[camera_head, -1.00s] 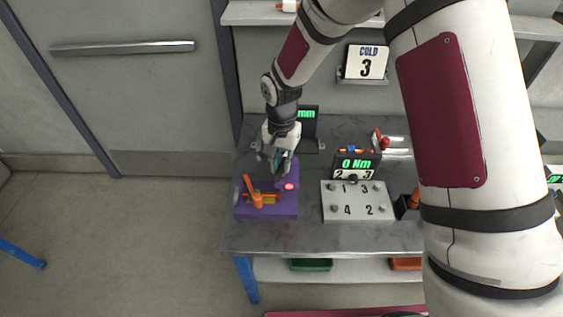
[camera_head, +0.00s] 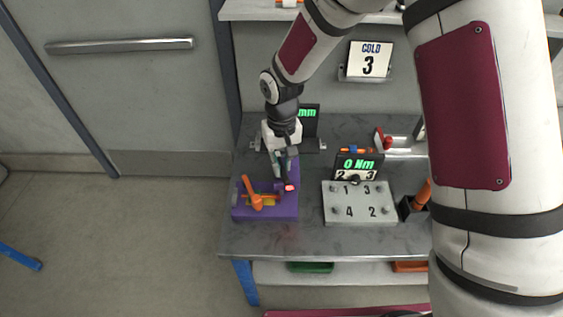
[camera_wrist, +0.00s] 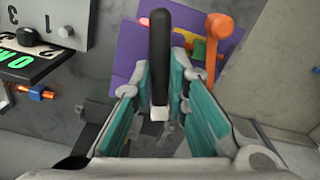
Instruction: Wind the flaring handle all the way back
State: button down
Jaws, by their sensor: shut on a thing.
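A purple flaring block (camera_head: 250,212) sits on the left front of the grey bench. An orange lever (camera_head: 251,191) stands tilted on its left part, with yellow and green parts beside it. In the wrist view a black handle (camera_wrist: 160,40) with a pale end lies between my two teal-padded fingers, over the purple block (camera_wrist: 126,45); the orange lever (camera_wrist: 214,50) is to its right. My gripper (camera_head: 284,178) reaches down at the block's back right, shut on the black handle. It also shows in the wrist view (camera_wrist: 162,68). The handle is mostly hidden in the head view.
A grey plate (camera_head: 360,212) with numbered knobs and a "0 Nm" display (camera_head: 357,164) stand right of the block. A green "mm" display (camera_head: 309,115) is close behind my gripper. An orange-handled tool in a black holder (camera_head: 413,206) is farther right. Bare bench lies in front.

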aim_at(282, 166)
jog(key=n+b, duration=0.1)
jog(key=n, duration=0.4)
jog(key=shift+w+n, duration=0.1)
jog(key=shift+n, duration=0.2)
jog(key=n+b, duration=0.1)
jog(key=n, duration=0.4)
jog(key=shift+n, duration=0.3)
jog(key=c, duration=1.6)
grip_release()
jog(key=shift+o, duration=0.2)
jog(key=shift+r, duration=0.15)
notch_tip(282, 166, up, 12)
